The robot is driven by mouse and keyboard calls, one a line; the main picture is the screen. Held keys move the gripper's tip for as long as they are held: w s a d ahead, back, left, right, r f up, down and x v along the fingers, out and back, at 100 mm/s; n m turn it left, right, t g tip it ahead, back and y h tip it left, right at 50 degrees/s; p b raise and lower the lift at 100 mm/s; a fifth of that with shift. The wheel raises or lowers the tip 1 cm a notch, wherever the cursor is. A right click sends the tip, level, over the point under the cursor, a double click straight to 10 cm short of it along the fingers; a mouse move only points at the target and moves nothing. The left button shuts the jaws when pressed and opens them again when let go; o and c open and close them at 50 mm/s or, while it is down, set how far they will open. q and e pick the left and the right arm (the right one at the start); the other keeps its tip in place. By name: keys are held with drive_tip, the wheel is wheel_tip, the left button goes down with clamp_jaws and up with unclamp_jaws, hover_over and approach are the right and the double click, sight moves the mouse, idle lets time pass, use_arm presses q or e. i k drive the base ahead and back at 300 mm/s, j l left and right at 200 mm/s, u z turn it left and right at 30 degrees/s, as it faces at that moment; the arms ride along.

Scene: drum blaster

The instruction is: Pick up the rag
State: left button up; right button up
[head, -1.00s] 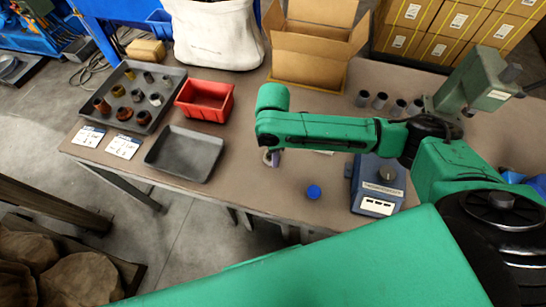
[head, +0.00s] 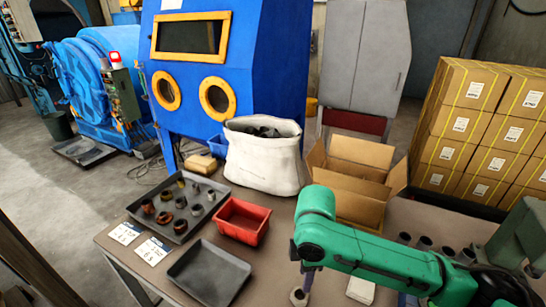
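I cannot make out a rag for certain. A flat white item (head: 360,290) lies on the table, partly hidden behind my green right arm (head: 370,255); it is too small to tell whether it is cloth or paper. My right arm reaches in from the right over the table. Its fingers do not show clearly, so I cannot tell whether that gripper is open or shut. My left gripper is not in view.
On the brown table (head: 140,272) stand a dark tray of metal parts (head: 178,238), a red bin (head: 268,221), an empty dark tray (head: 208,272), a white sack (head: 262,168) and an open cardboard box (head: 358,208). Several grey cylinders (head: 424,243) stand at right.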

sight(362, 291)
drive_tip(key=k, duration=1.5)
